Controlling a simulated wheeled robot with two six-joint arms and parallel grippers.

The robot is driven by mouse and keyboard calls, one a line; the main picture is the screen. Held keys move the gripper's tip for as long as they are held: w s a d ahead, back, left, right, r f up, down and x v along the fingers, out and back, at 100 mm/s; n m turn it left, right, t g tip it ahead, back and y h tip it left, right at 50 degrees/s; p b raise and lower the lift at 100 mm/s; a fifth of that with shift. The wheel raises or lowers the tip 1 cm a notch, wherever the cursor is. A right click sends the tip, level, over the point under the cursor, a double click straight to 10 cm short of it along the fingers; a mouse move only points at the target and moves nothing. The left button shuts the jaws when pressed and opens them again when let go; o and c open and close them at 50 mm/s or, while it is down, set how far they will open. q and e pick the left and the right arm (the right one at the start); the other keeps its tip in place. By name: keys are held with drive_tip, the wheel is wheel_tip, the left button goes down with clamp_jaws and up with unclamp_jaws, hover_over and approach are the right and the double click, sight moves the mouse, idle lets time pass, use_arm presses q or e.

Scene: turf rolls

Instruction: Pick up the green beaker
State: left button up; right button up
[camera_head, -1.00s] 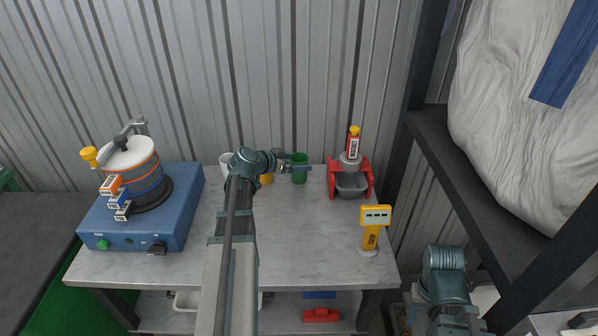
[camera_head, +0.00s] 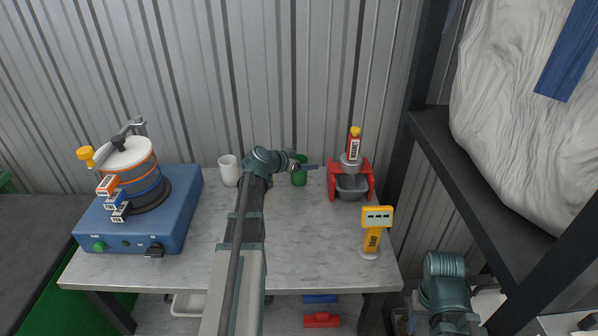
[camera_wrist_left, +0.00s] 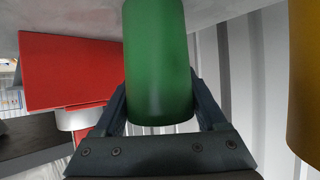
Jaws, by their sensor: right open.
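The green beaker (camera_head: 299,178) stands on the bench near the back wall, partly covered by my left gripper (camera_head: 300,168) in the head view. In the left wrist view the green beaker (camera_wrist_left: 158,60) fills the space between the two dark fingers of my left gripper (camera_wrist_left: 160,115), one on each side. It hides their tips, so I cannot tell whether they press on it.
A white cup (camera_head: 228,170) stands left of my left wrist. A yellow-orange vessel (camera_wrist_left: 306,80) is beside the beaker in the wrist view. A red stand (camera_head: 364,181) is close on the right, with a yellow device (camera_head: 375,230) in front. A blue machine (camera_head: 140,218) fills the left.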

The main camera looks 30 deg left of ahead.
use_arm(q)
drive_tip(key=c, duration=0.7)
drive_tip(key=shift+r+p, duration=0.45)
drive_tip(key=shift+p, duration=0.05)
wheel_tip(320, 180, up, 3)
drive_tip(key=p, duration=0.3)
drive_tip(key=s, duration=1)
drive_tip(key=s+r+p, duration=0.1)
drive_tip(key=s, duration=0.5)
drive_tip(key=shift+a, duration=0.3)
